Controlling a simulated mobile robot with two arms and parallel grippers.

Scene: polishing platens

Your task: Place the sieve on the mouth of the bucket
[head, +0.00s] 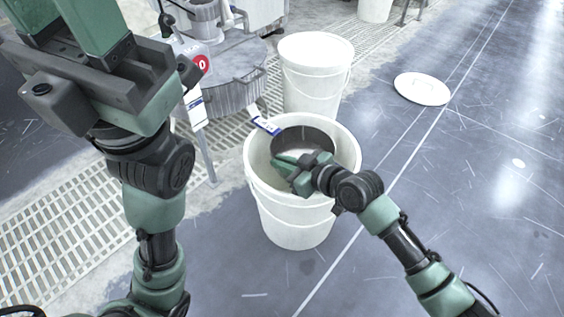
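The white bucket (297,222) stands upright on the floor in the middle of the head view, its mouth open upward. The sieve, a dark grey ring (303,134) with a pale inside, shows within the outline of the mouth. It looks smaller than the mouth; I cannot tell whether it touches the bucket. My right gripper (290,170) is over the mouth, its green fingers closed on the near side of the sieve, which they partly hide. My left gripper (62,22) is raised at the upper left, its green fingers apart and empty, clear of the bucket.
Another white bucket (316,75), which looks closed on top, stands just behind. A grey metal machine (235,72) and a blue-edged spout (265,125) are close at the back left. A white lid (422,89) lies on the floor at the right. The floor at right is largely clear.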

